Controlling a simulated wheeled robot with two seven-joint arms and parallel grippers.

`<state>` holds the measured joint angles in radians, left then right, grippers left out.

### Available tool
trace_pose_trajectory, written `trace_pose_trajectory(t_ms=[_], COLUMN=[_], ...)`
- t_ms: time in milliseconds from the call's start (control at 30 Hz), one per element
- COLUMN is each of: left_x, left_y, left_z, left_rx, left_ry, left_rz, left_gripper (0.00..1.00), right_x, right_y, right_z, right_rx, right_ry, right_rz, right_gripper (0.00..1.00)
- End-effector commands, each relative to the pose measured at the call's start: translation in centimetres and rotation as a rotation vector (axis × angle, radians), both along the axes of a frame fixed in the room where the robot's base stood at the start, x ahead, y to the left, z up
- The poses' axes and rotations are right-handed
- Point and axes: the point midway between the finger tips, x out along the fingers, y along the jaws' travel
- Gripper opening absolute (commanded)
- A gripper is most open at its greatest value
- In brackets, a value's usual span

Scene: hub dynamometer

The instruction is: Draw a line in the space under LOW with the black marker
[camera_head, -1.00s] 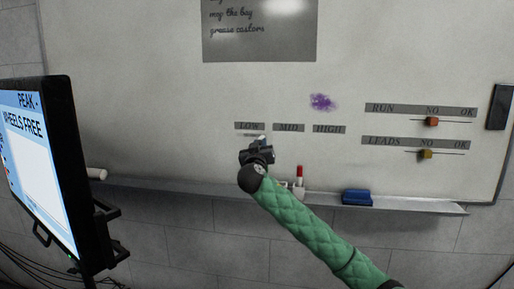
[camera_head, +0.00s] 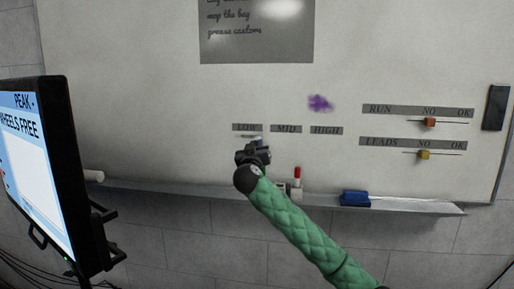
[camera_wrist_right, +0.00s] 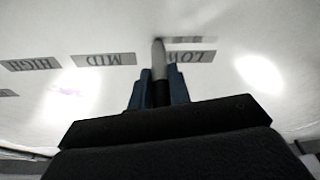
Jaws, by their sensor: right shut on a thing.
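The whiteboard (camera_head: 150,90) carries a grey LOW label (camera_head: 247,128), with MID (camera_head: 286,129) and HIGH (camera_head: 326,130) to its right. My right gripper (camera_head: 257,146) is just below LOW, shut on a slim marker (camera_wrist_right: 159,62). In the right wrist view, which is upside down, the marker stands between the blue fingertips (camera_wrist_right: 158,88). Its tip overlaps the edge of the LOW label there; I cannot tell whether it touches the board. A faint grey streak (camera_wrist_right: 190,39) shows on the under side of LOW. My left gripper is not in view.
A tray (camera_head: 220,195) runs under the board with a blue eraser (camera_head: 355,198) and a red-capped marker (camera_head: 297,178). A monitor (camera_head: 35,170) stands at the left. RUN (camera_head: 385,109) and LEADS (camera_head: 380,142) sliders are at right. A purple smudge (camera_head: 320,103) is above HIGH.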

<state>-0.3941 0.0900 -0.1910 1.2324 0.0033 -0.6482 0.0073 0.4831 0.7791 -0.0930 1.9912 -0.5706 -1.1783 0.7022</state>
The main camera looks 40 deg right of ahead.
Motion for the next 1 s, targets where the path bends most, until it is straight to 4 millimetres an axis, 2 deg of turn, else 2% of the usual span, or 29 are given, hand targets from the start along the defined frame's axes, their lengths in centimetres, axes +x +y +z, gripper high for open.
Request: trace_pose_trajectory(t_ms=[1000], left_x=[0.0], left_y=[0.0], left_z=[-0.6], left_rx=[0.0], left_ry=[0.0], left_rz=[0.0], left_gripper=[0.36], right_x=[1.8], right_y=[1.5], right_z=[0.0], right_rx=[0.0], right_ry=[0.0], right_rz=[0.001], right_gripper=[0.0])
